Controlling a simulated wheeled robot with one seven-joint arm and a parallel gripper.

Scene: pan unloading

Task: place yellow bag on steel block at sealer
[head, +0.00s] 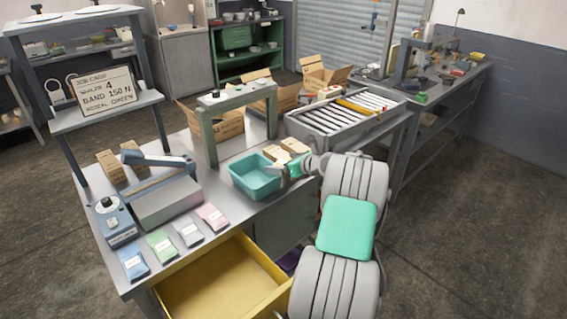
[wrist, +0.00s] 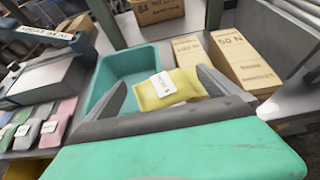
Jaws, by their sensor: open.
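The yellow bag (wrist: 165,91), with a white label, shows in the wrist view at the right end of the teal bin (wrist: 115,62). I cannot tell whether it rests in the bin or on its edge. My gripper (wrist: 168,82) is open, with its dark fingers on either side of the bag. In the head view my gripper (head: 290,170) is at the right side of the teal bin (head: 247,192), and the bag is not clearly seen. The sealer (head: 152,160) has a blue arm above the grey steel block (head: 167,206), left of the bin.
Pink (head: 212,217), grey (head: 187,233), green (head: 162,247) and blue (head: 133,264) bags lie along the front edge. A yellow drawer (head: 220,285) is open below. A grey frame (head: 208,135) stands behind the bin.

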